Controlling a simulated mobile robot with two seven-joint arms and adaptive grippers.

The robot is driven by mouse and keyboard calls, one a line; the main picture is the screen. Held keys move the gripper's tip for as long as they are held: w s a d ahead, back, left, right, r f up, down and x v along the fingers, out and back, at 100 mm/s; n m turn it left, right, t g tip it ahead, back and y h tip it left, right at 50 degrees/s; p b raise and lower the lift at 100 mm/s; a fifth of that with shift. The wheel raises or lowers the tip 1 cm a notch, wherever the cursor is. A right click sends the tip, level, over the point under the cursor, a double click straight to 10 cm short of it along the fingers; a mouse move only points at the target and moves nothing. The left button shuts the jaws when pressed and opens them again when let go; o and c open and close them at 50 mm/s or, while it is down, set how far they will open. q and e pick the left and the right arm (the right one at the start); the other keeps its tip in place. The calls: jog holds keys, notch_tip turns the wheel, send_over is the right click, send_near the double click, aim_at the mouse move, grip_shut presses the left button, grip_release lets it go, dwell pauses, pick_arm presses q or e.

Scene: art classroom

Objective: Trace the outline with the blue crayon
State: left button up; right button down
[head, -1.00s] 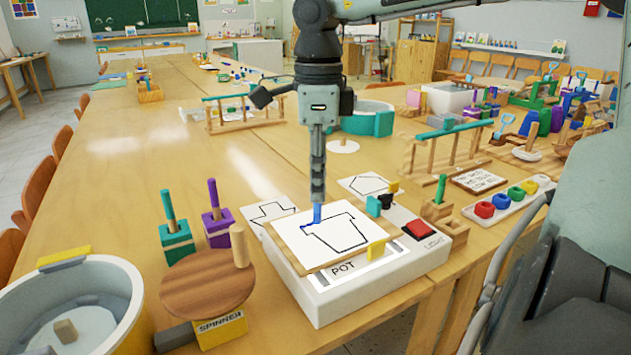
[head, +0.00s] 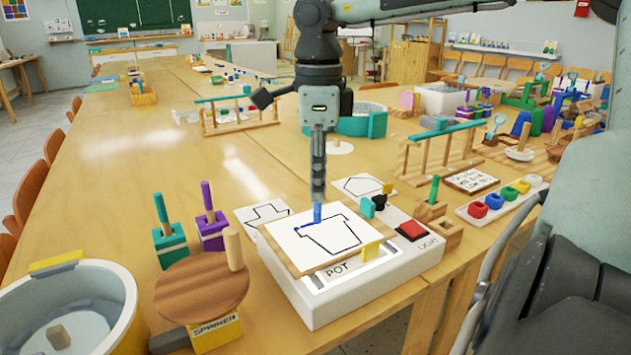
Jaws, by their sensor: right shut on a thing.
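The blue crayon (head: 317,212) is upright in my right gripper (head: 318,190), which is shut on it. Its tip is at the top edge of the pot outline (head: 333,238) on the white sheet (head: 295,246). A short blue line runs along the left part of that top edge; the rest of the outline that I see is black. The sheet lies on a wooden board on the white light box (head: 313,309) labelled POT. My left gripper is not in view.
A red button (head: 412,230) and small teal and black blocks stand on the box's right side. A wooden spinner disc (head: 200,288) and a yellow-rimmed tub (head: 122,338) are at the left. Other outline cards (head: 262,214) lie behind.

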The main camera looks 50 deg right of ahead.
jog(key=shift+s+d, duration=0.2)
jog(key=shift+d, duration=0.5)
jog(key=shift+s+d, duration=0.25)
jog(key=shift+d, duration=0.45)
jog(key=shift+s+d, duration=0.2)
jog(key=shift+d, duration=0.5)
dwell(1.7)
jog(key=shift+s+d, duration=0.1)
jog(key=shift+s, duration=0.1)
jog(key=shift+s, duration=0.15)
dwell(0.5)
jog(key=shift+s+b, duration=0.25)
jog(key=shift+b, duration=0.05)
jog(key=shift+s+a, duration=0.25)
jog(key=shift+s, duration=0.05)
jog(key=shift+s+a, duration=0.25)
jog(key=shift+a, duration=0.3)
dwell(0.9)
jog(key=shift+s+a+b, duration=0.3)
jog(key=shift+s+b, duration=0.25)
jog(key=shift+b, duration=0.1)
dwell(0.7)
